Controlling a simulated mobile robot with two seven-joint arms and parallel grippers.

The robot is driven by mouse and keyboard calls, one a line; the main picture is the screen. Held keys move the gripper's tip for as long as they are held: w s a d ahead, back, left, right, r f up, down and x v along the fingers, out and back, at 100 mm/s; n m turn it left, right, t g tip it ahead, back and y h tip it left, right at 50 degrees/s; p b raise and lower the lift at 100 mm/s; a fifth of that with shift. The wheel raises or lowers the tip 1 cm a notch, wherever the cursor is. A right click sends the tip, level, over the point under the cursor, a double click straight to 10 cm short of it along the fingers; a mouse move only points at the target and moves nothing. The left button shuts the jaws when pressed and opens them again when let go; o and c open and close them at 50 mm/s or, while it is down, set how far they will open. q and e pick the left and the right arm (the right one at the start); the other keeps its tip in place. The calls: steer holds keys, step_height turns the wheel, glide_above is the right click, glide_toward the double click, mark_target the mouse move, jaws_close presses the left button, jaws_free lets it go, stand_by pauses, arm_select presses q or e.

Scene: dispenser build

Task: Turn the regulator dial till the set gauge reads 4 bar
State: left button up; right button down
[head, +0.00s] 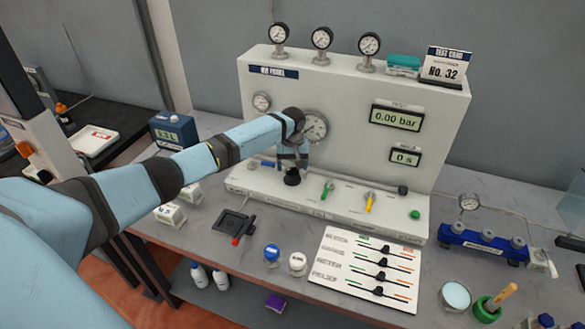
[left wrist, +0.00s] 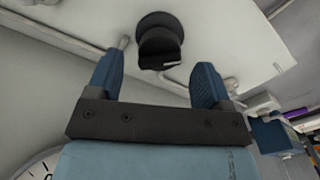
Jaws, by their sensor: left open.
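The black regulator dial (head: 291,178) stands on the ledge of the white test panel (head: 345,100). My left gripper (head: 292,160) is just above it, pointing down. In the left wrist view, the dial (left wrist: 160,42) has a ridged grip with a pale mark and lies just beyond the open fingers (left wrist: 157,68), roughly between them. I see no contact. A large round gauge (head: 315,127) is on the panel behind my wrist, partly covered; its reading is too small to tell. Which gauge is the set gauge is unclear. My right gripper is not in view.
A display (head: 396,117) reads 0.00 bar, another (head: 404,156) 0 s. A green valve (head: 327,188) and a yellow valve (head: 369,201) stand right of the dial. A slider board (head: 340,290) and two capped jars lie in front. Three small gauges top the panel.

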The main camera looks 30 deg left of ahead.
mark_target(292, 172)
arm_select(q)
steer(key=shift+f, duration=1.3)
steer(key=c, duration=0.9)
